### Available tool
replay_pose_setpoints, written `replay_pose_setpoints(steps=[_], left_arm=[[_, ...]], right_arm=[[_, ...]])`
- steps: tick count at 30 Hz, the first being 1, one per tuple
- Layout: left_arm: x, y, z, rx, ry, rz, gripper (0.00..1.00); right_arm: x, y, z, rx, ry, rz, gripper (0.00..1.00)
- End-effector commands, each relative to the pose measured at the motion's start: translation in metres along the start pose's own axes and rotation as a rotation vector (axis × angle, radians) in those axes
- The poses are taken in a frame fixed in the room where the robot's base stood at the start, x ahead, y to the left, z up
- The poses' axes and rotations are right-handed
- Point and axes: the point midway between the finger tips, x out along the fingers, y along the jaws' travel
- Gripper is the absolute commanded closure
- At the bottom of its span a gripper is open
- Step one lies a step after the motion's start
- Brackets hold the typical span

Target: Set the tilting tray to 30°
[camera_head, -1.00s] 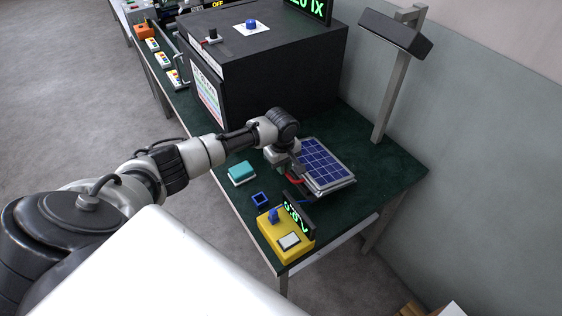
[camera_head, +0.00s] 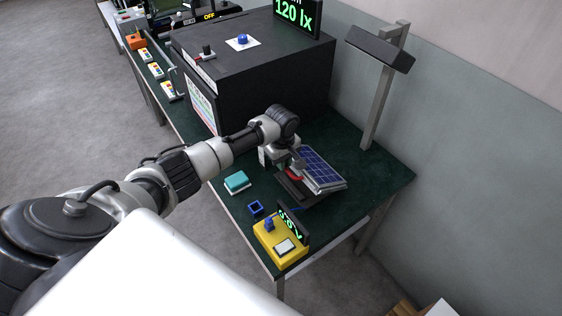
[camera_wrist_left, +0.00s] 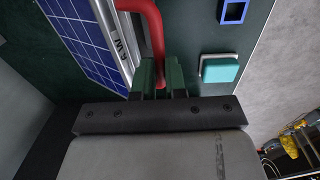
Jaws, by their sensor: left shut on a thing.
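The tilting tray (camera_head: 331,189) stands on the green bench and carries a blue gridded solar panel (camera_head: 320,165). The tray is tilted, with a dark base plate (camera_head: 297,191) showing under its raised edge. I cannot read its angle. A red handle (camera_head: 293,175) sits at the tray's near left side. My left gripper (camera_head: 290,166) is shut on this handle. In the left wrist view, the green-padded fingers (camera_wrist_left: 158,74) close around the red handle (camera_wrist_left: 154,30) beside the panel (camera_wrist_left: 82,35). My right gripper is not in view.
A yellow box (camera_head: 281,245) with a green-digit display stands at the bench's near end. A blue square frame (camera_head: 255,208) and a teal block (camera_head: 236,182) lie left of the tray. A large black box (camera_head: 260,75) stands behind. A lamp post (camera_head: 380,100) rises at right.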

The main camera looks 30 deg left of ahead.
Motion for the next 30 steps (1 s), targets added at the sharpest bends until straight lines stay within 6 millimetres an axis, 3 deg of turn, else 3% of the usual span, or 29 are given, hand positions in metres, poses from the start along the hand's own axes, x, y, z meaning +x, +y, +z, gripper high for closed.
replay_pose_setpoints(steps=[8,9,14,30], left_arm=[[-0.0016,0.0060,0.0033,0.005,-0.004,0.019,1.00],[-0.0016,0.0060,0.0034,0.005,-0.004,0.020,0.86],[-0.0014,0.0054,0.0032,0.005,-0.004,0.018,0.62],[-0.0050,0.0027,0.0010,0.002,-0.002,0.011,0.62]], right_arm=[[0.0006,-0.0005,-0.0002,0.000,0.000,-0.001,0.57],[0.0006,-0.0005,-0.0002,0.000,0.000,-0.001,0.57],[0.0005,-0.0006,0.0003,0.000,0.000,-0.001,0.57],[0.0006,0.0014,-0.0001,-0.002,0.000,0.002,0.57]])
